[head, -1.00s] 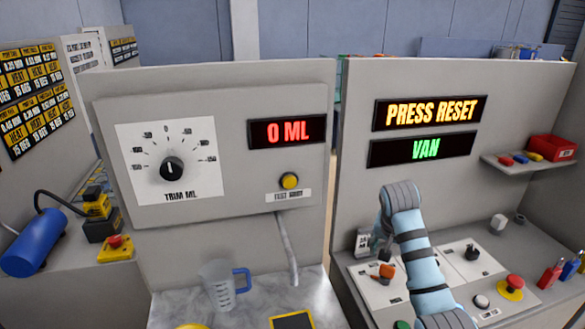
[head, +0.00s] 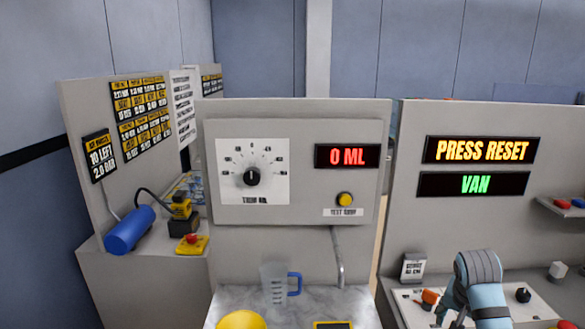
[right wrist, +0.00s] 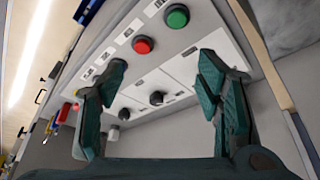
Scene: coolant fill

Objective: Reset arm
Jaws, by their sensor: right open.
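The upper display (head: 480,150) on the right panel reads PRESS RESET in yellow. The display below it (head: 473,184) reads VAN in green. My right arm reaches over the control desk at lower right in the head view; its gripper is hidden there. In the right wrist view my right gripper (right wrist: 160,75) is open and empty above the desk panel (right wrist: 182,66). A green button (right wrist: 177,16) and a red button (right wrist: 143,45) lie beyond the fingertips, with black knobs (right wrist: 157,97) between the fingers. I cannot read which control is reset. My left gripper is out of view.
The left panel has a trim dial (head: 252,177), a 0 ML display (head: 347,156) and a yellow test button (head: 344,199). A measuring jug (head: 274,284) stands on the marble top near the spout (head: 338,258). A blue cylinder (head: 129,230) lies on the left counter.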

